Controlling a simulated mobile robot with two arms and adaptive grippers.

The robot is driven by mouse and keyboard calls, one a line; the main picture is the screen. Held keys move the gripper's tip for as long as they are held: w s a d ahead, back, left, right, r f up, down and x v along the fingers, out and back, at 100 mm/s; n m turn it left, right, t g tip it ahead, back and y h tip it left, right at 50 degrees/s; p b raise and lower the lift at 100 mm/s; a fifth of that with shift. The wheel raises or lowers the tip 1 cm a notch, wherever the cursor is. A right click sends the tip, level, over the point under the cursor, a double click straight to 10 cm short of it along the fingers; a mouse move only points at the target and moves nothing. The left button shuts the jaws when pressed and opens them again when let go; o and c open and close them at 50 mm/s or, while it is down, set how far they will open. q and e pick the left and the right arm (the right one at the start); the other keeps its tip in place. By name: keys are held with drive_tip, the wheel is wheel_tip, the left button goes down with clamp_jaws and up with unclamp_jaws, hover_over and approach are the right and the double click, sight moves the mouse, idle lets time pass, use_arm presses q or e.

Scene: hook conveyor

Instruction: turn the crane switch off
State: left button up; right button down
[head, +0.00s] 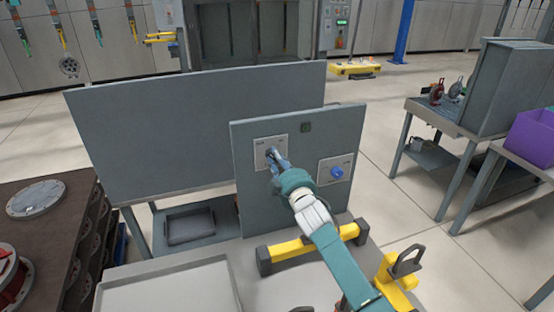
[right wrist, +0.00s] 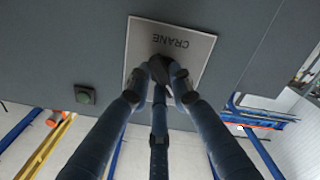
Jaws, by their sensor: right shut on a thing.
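The crane switch's pale plate (head: 260,158) is on the left of an upright grey panel (head: 300,118) in the head view. In the right wrist view the plate (right wrist: 138,45) appears upside down and reads "CRANE". My right gripper (head: 273,158) reaches the plate, its fingers closed around the dark switch knob (right wrist: 159,66). The fingers hide most of the knob, so I cannot tell its setting. My left gripper is not in view.
A second plate with a blue knob (head: 337,172) is to the right on the same panel. A small dark green square (head: 306,127) is near its top. A yellow-and-black stand (head: 292,249) is below. A bench with a purple bin (head: 532,137) is at right.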

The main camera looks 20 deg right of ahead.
drive_tip(key=shift+f, duration=0.1)
drive_tip(key=c, duration=1.5)
unclamp_jaws()
drive_tip(key=shift+c, duration=0.2)
drive_tip(key=s, duration=1.2)
drive_tip(key=shift+d, duration=0.2)
